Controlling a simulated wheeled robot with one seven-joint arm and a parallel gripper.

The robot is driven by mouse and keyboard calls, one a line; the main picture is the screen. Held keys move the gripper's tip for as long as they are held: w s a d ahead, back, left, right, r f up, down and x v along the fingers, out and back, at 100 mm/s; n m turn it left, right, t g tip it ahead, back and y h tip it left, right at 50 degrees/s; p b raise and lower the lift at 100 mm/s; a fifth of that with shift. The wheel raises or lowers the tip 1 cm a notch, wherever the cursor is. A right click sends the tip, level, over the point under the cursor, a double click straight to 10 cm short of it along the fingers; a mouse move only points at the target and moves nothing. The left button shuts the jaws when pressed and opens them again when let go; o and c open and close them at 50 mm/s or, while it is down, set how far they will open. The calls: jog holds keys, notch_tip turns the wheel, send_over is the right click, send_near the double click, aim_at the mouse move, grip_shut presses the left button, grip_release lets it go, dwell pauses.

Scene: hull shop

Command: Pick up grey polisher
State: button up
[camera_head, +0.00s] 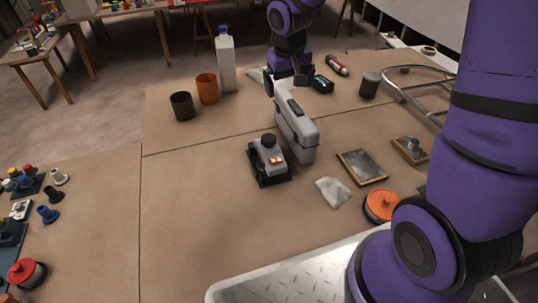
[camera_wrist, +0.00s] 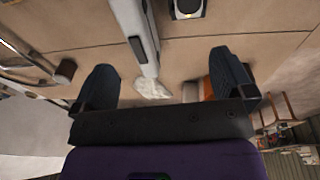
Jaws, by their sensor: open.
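The grey polisher (camera_head: 268,157) stands upright on a black base on the brown table, with a black knob on top and small orange lights in front. At the top edge of the wrist view, the polisher (camera_wrist: 187,8) is partly cut off. My gripper (camera_head: 288,84) is beyond it, behind a grey case, and looks empty. In the wrist view my gripper (camera_wrist: 163,75) has its two fingers wide apart, with the case's far end between them in the picture.
The tall grey case (camera_head: 300,133) stands right beside the polisher, on its right. A white cloth (camera_head: 333,192), a framed panel (camera_head: 362,167) and an orange disc (camera_head: 382,205) lie to the right. Two cups and a white bottle (camera_head: 225,62) stand behind.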

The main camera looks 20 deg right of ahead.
jog(key=g+y, duration=0.1)
send_near(269, 145)
jog(key=shift+w+d+f, duration=0.1)
jog(key=shift+w+f, duration=0.25)
jog(key=shift+w, duration=0.2)
jog(key=shift+w+d+f, duration=0.1)
jog(key=shift+w+f, duration=0.25)
jog(key=shift+w, duration=0.2)
notch_tip(269, 145, down, 6)
jog(key=shift+r, duration=0.2)
jog(key=shift+d+f, duration=0.15)
jog(key=shift+f, duration=2.5)
jog(key=c, duration=1.6)
jog(key=shift+w+r, duration=0.1)
jog(key=shift+r, duration=0.05)
notch_tip(269, 145, up, 10)
jog(key=shift+f, duration=0.1)
